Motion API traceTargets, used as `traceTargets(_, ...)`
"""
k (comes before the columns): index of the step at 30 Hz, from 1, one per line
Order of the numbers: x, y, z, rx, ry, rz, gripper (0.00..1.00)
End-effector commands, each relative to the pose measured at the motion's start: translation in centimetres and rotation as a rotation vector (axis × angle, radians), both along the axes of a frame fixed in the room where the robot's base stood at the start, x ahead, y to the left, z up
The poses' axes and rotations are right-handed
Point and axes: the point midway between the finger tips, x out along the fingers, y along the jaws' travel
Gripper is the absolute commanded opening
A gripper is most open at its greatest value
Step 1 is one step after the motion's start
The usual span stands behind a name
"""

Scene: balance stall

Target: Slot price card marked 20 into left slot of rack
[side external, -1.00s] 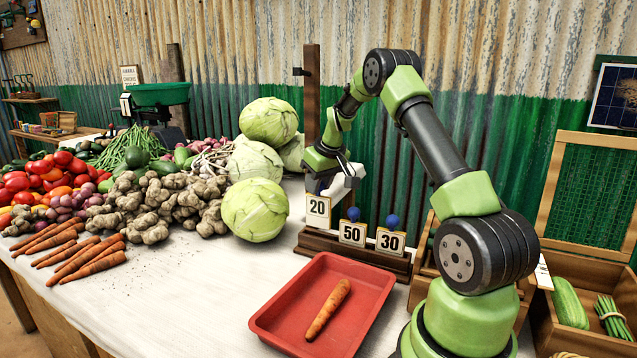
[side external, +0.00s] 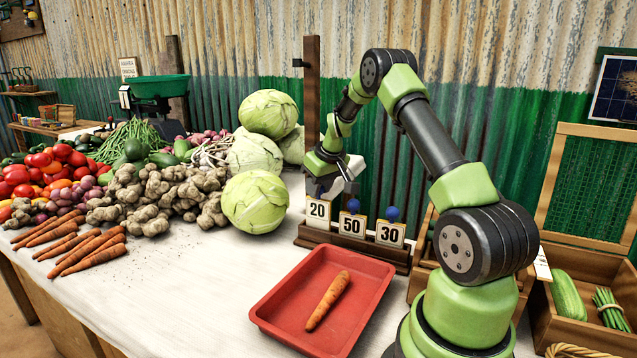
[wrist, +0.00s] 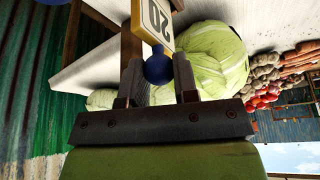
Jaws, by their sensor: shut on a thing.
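The price card marked 20 (side external: 318,210) is upright over the left end of the dark wooden rack (side external: 352,254). Its lower edge is at or just above the left slot; I cannot tell whether it is inside. My gripper (side external: 331,187) is shut on the card's blue knob, which shows between the fingers in the wrist view (wrist: 158,68). The card face also shows there (wrist: 155,22), partly cut off by the top edge. Cards marked 50 (side external: 352,226) and 30 (side external: 390,234), both with blue knobs, stand in the rack to the right.
A red tray (side external: 262,318) holding a carrot (side external: 329,301) lies in front of the rack. Cabbages (side external: 256,201) sit close on the left. A wooden post (side external: 312,90) rises behind the rack. White tabletop between cabbages and tray is clear.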

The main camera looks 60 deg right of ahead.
Motion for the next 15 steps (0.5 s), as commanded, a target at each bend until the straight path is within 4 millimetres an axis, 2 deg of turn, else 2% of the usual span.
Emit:
traceTargets(11, 0.0, 0.0, -0.02, 0.0, 0.0, 0.001, 0.0)
traceTargets(15, 0.04, -0.04, 0.89, -0.003, -0.002, 0.001, 0.0)
